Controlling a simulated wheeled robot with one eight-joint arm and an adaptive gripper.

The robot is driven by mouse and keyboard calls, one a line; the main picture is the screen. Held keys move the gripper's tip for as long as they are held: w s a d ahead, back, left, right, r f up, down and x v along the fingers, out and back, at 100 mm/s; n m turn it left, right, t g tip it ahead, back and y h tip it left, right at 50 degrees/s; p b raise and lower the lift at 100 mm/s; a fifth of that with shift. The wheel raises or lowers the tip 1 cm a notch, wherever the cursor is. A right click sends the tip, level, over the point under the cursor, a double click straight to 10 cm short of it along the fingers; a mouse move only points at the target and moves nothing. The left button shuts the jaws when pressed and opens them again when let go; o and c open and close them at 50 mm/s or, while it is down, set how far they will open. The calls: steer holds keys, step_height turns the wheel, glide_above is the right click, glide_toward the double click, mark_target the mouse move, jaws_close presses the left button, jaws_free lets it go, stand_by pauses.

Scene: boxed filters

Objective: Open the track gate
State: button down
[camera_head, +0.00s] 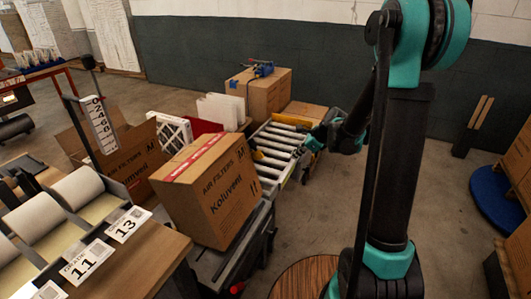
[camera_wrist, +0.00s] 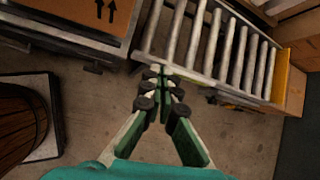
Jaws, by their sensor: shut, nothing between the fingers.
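The roller track (camera_head: 279,146) runs away behind the big carton, with pale rollers between metal side rails. In the wrist view, the rollers (camera_wrist: 213,45) slant across the top, and a yellow plate (camera_wrist: 283,76) stands at their right end. I cannot tell which part is the gate. My gripper (camera_head: 316,140) is at the right side of the track in the head view. In the wrist view, my gripper (camera_wrist: 161,84) is shut and empty, its tips close to the near side rail (camera_wrist: 190,76). I cannot tell whether they touch it.
A large "AIR FILTERS" carton (camera_head: 210,190) stands on the near track. An open carton (camera_head: 128,160), white filters (camera_head: 218,110) and a brown box (camera_head: 262,92) lie beyond. A labelled bench (camera_head: 140,262) is at left.

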steer(key=a+f+m+g+y, duration=0.1)
steer(key=a+f, duration=0.1)
steer(key=a, duration=0.8)
steer(key=shift+a+f+m, duration=0.3)
steer(key=shift+a+f, duration=0.1)
stand_by(0.4)
